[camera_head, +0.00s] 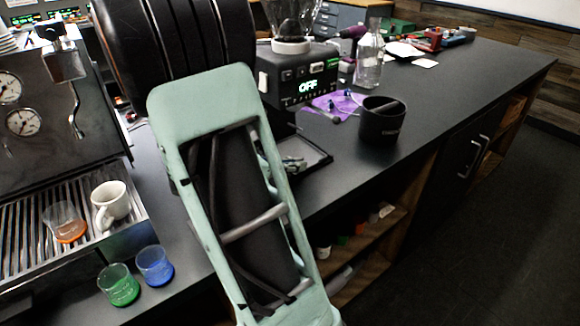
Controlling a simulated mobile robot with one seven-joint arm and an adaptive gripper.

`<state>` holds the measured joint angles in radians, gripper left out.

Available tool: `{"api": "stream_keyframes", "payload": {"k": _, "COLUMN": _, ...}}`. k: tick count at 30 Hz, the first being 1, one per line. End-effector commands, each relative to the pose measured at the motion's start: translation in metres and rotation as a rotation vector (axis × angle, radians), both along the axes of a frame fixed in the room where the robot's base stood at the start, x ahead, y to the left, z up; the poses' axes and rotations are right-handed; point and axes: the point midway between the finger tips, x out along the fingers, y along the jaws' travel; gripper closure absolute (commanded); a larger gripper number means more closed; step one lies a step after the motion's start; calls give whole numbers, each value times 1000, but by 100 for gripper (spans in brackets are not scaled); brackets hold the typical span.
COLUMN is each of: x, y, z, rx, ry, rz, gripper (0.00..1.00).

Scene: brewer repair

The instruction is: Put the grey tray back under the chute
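A coffee grinder (300,82) with a lit green "OFF" display stands on the black counter, behind my arm. A flat dark grey tray (318,166) with a paler rim lies at the grinder's foot, near the counter's front edge. Small metallic shapes show over the tray, and I cannot tell what they are. My mint-green and black arm fills the middle of the view and covers the tray's left side and part of the grinder's lower body. The chute cannot be made out. My gripper does not show clearly; the arm hides that area.
A black cup (382,122) stands right of the tray, with a purple cloth (338,104) and a glass flask (369,62) behind. An espresso machine (60,125), a white mug (110,204), a green cup (118,286) and a blue cup (155,266) are left. The right counter is partly clear.

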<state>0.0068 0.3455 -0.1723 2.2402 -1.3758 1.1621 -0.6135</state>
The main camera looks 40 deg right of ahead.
Motion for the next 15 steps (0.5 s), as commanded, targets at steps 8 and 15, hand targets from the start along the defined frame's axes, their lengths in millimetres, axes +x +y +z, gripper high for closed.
{"api": "stream_keyframes", "payload": {"k": 8, "x": 0, "y": 0, "z": -2, "rx": 0, "ry": 0, "rz": 0, "gripper": 100}}
{"api": "stream_keyframes", "payload": {"k": 15, "x": 0, "y": 0, "z": -2, "rx": 0, "ry": 0, "rz": 0, "gripper": 78}}
